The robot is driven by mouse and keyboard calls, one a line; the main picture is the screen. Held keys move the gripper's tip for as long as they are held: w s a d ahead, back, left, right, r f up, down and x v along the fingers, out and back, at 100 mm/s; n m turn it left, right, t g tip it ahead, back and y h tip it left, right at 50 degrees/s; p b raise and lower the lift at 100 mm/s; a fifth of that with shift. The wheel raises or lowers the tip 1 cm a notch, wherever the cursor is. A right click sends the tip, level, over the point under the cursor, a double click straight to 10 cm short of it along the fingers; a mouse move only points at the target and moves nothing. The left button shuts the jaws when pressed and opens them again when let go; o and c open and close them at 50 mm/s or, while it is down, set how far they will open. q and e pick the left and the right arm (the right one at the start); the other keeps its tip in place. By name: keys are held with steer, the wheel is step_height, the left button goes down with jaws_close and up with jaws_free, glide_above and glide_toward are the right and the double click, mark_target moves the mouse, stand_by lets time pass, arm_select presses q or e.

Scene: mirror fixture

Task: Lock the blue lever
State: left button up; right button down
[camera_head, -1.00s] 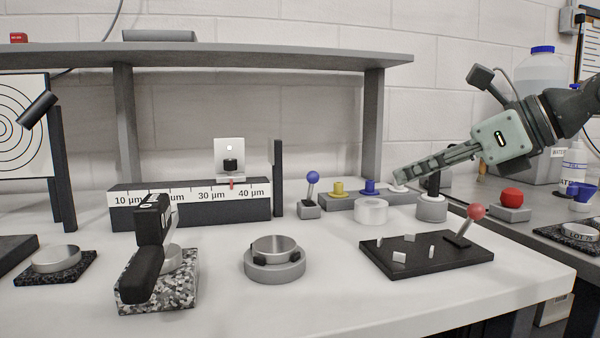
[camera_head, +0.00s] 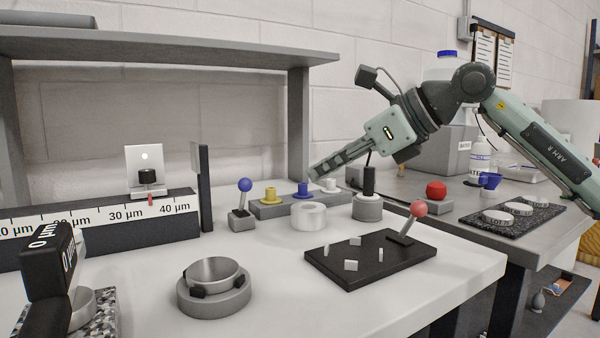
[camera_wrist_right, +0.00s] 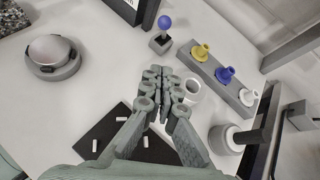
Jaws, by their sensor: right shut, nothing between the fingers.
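The blue lever (camera_head: 245,186) is a blue ball on a short stem, rising from a small grey base (camera_head: 243,221) on the white bench. Its stem is near upright, with a slight lean to the right. It also shows in the right wrist view (camera_wrist_right: 164,22), ahead of the fingertips. My right gripper (camera_head: 313,173) reaches in from the right; its fingertips are to the right of the blue ball and apart from it. In the right wrist view its fingers (camera_wrist_right: 160,74) are together and empty. My left gripper is not in view.
A grey block (camera_head: 268,211) with yellow, blue and white knobs stands right of the lever. A white ring (camera_head: 308,216) is in front of it. A dark panel (camera_head: 201,187) stands left of the lever. A black board (camera_head: 346,277) with a red-ball lever (camera_head: 417,210) is at front right.

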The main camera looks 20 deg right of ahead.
glide_toward(244, 195)
steer(key=f, duration=0.3)
steer(key=shift+d+p, duration=0.35)
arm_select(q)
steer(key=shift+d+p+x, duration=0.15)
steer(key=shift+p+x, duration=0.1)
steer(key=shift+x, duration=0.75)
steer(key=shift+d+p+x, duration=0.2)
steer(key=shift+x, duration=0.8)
arm_select(e)
steer(key=shift+w+a+r, duration=0.2)
steer(key=shift+w+a, duration=0.45)
steer(key=shift+w, duration=0.05)
steer(key=shift+w+a+r, duration=0.2)
steer(key=shift+w+a, duration=0.4)
steer(key=shift+w, duration=0.1)
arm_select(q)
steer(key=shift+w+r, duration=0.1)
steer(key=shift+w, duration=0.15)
arm_select(e)
steer(key=shift+r, duration=0.1)
